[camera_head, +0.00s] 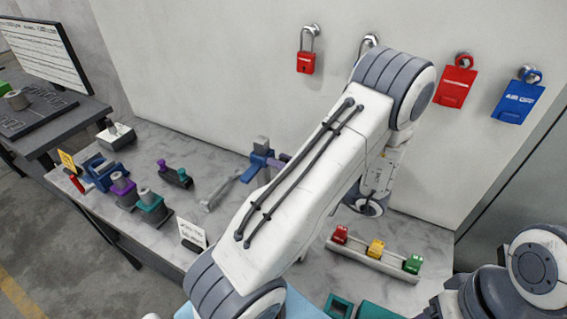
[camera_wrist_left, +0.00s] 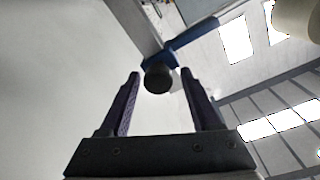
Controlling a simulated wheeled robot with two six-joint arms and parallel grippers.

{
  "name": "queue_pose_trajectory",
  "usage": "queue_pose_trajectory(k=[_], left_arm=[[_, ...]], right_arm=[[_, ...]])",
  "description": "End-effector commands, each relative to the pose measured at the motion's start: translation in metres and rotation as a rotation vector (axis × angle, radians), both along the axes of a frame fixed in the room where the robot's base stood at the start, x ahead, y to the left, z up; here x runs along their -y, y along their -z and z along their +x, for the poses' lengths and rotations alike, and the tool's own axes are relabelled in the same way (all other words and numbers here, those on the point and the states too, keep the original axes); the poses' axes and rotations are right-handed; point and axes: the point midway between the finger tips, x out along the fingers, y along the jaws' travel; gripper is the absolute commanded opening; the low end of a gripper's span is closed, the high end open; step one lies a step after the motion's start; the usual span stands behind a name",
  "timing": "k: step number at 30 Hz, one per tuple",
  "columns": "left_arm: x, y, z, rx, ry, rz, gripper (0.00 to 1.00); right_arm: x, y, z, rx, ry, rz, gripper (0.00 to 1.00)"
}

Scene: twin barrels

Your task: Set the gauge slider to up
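The gauge slider appears to be the blue piece (camera_head: 260,160) on a grey post at the back of the bench, partly hidden by my left arm. In the left wrist view a blue bar (camera_wrist_left: 196,36) crosses a pale post, with a dark round knob (camera_wrist_left: 158,80) at its lower end. My left gripper (camera_wrist_left: 160,74) is open, with one finger on each side of the knob and gaps visible on both sides. In the head view my left arm hides most of this gripper. My right gripper is out of view.
Red, yellow and green switches (camera_head: 375,249) sit on a strip at right. Padlocks (camera_head: 306,62) and tags (camera_head: 455,86) hang on the wall. Purple and teal parts (camera_head: 152,208) and a small sign (camera_head: 191,233) stand at left. The bench between is partly clear.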

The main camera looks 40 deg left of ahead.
Motion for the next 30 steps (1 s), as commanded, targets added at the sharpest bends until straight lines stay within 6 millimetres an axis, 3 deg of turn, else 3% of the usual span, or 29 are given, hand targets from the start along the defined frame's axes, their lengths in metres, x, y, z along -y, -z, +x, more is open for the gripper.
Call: queue_pose_trajectory(k=[11, 14, 24, 30], left_arm=[[0.004, 0.003, 0.0, -0.003, -0.001, -0.003, 0.69], [0.015, 0.004, 0.003, -0.001, 0.002, -0.003, 0.69], [0.08, 0.004, 0.014, 0.0, 0.001, -0.004, 0.69], [0.101, 0.003, 0.018, 0.0, 0.0, -0.003, 0.69]], right_arm=[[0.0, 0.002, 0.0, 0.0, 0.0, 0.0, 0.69], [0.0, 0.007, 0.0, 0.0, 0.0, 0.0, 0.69], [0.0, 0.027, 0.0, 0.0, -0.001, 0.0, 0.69], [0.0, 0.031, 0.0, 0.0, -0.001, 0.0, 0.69]])
